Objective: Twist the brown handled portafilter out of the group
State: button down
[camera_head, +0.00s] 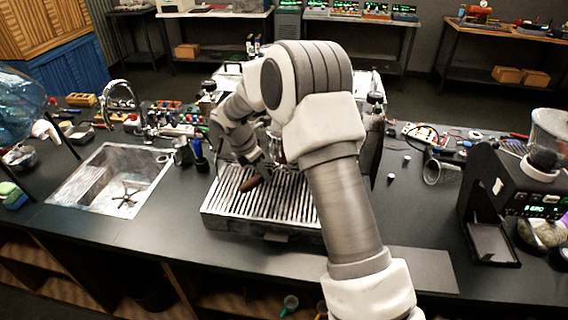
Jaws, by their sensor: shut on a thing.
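The brown handle of the portafilter (251,183) sticks out over the drip tray grate of the espresso machine (215,207). My gripper (257,172) is at the handle, reached down from the upper left, and is shut on it. The fingertips are small and partly hidden in this view. The portafilter's head and the group are hidden behind my arm, so I cannot tell how the portafilter sits in the group.
A sink (92,182) with a tap (125,100) is left of the machine. A black grinder (505,190) stands at the right. Small parts and tools lie along the counter's back.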

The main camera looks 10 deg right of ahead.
jog(key=s+a, duration=0.5)
jog(key=a, duration=0.6)
jog(key=shift+s+a+b, duration=0.3)
jog(key=shift+a+b, duration=0.05)
jog(key=shift+a, duration=0.05)
dwell(0.6)
jog(key=shift+d, duration=0.1)
